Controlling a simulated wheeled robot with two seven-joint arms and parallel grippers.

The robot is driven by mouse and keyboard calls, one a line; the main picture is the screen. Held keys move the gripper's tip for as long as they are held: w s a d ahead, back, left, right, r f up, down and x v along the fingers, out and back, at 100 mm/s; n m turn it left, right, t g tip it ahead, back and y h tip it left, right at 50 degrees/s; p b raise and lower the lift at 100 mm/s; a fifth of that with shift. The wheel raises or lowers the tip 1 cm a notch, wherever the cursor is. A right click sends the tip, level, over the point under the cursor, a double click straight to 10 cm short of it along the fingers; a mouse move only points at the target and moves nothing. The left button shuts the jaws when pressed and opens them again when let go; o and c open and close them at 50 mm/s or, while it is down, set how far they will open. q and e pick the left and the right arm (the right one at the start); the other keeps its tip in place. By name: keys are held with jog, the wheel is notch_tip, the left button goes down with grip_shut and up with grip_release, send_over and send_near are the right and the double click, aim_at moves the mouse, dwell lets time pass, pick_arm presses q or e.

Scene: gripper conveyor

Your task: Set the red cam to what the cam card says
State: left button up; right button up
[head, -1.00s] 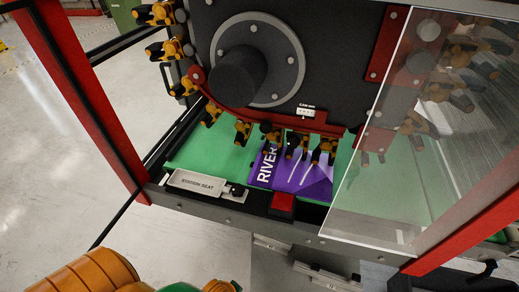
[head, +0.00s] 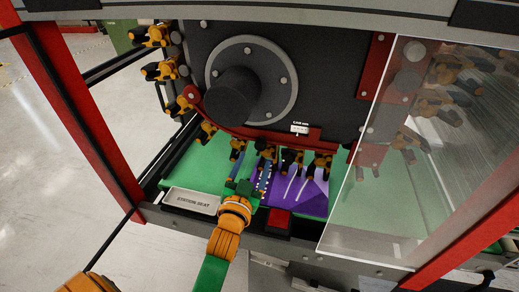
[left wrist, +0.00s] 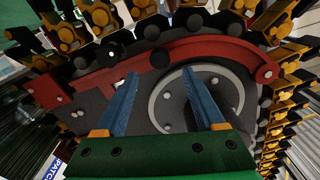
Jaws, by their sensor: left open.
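The red cam (head: 240,130) is a curved red rail along the lower edge of the dark machine plate; it also shows in the left wrist view (left wrist: 190,52). A small white card (head: 299,128), headed with the word cam, sits on the plate near the rail's right end; its value is too small to read. My left gripper (head: 253,176) is below the rail, among the lower orange-and-black clips. My right gripper is out of view.
Several orange-and-black clips (head: 160,70) ring the plate. A clear panel (head: 365,215) covers the right side. Below are a green belt (head: 185,175), a purple sheet (head: 312,202), a station seat tray (head: 190,202) and a red block (head: 279,219). A red post (head: 75,110) stands left.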

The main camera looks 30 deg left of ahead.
aim_at(260, 147)
pick_arm(q)
jog(key=x, duration=0.6)
jog(key=shift+w+a+p, duration=0.1)
jog(key=shift+w+p, duration=0.25)
jog(key=shift+w, duration=0.05)
jog(key=shift+s, duration=0.1)
jog(key=shift+c, duration=0.4)
grip_shut()
dwell(0.4)
